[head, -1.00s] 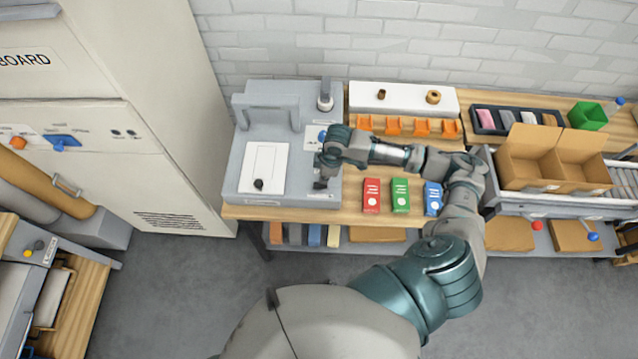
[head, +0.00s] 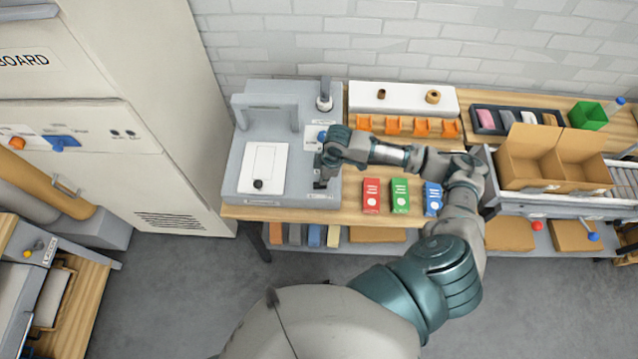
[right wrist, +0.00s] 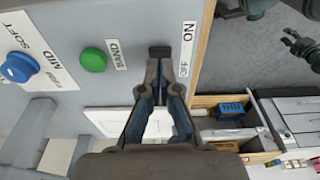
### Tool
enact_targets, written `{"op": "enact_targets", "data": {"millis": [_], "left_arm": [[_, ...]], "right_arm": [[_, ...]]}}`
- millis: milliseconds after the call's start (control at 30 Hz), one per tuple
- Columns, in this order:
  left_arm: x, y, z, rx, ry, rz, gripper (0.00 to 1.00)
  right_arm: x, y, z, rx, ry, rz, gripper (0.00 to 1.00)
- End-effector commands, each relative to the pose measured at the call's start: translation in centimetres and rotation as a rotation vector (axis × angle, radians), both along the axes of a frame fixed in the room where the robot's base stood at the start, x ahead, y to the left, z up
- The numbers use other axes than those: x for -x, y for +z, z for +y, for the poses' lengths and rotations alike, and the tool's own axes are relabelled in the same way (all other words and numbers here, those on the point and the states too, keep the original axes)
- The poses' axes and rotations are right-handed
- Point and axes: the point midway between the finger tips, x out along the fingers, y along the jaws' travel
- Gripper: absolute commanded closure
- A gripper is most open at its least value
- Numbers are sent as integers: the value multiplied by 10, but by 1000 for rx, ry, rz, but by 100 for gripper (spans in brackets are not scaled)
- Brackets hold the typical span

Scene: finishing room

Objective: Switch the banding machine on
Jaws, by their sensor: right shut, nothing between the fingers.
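The banding machine (head: 232,170) is a grey unit with a white plate on top, at the left end of the bench. In the right wrist view its panel has a green BAND button (right wrist: 93,60), a blue SOFT-MID knob (right wrist: 18,68) and a small black switch (right wrist: 160,52) beside an ON/OFF label (right wrist: 187,48). My right gripper (head: 320,184) is shut and empty over the machine's right front corner. In the right wrist view its fingertips (right wrist: 160,66) are right at the switch, partly hiding it; contact is unclear. A small dark clawed part at that view's upper right looks like my left gripper (right wrist: 300,44).
Red (head: 371,195), green (head: 400,195) and blue (head: 432,198) boxes stand on the bench right of my gripper, near my forearm. Orange holders (head: 393,126) and a white shelf block (head: 403,92) lie behind. An open cardboard box (head: 530,165) is further right.

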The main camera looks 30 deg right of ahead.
Motion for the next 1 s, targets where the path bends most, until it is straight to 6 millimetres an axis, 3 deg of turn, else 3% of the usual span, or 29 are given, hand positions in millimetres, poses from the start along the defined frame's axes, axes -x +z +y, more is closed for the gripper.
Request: {"op": "enact_targets", "data": {"millis": [1000], "left_arm": [[0,-4,-1,1,1,0,60]], "right_arm": [[0,-16,0,1,0,1,100]]}}
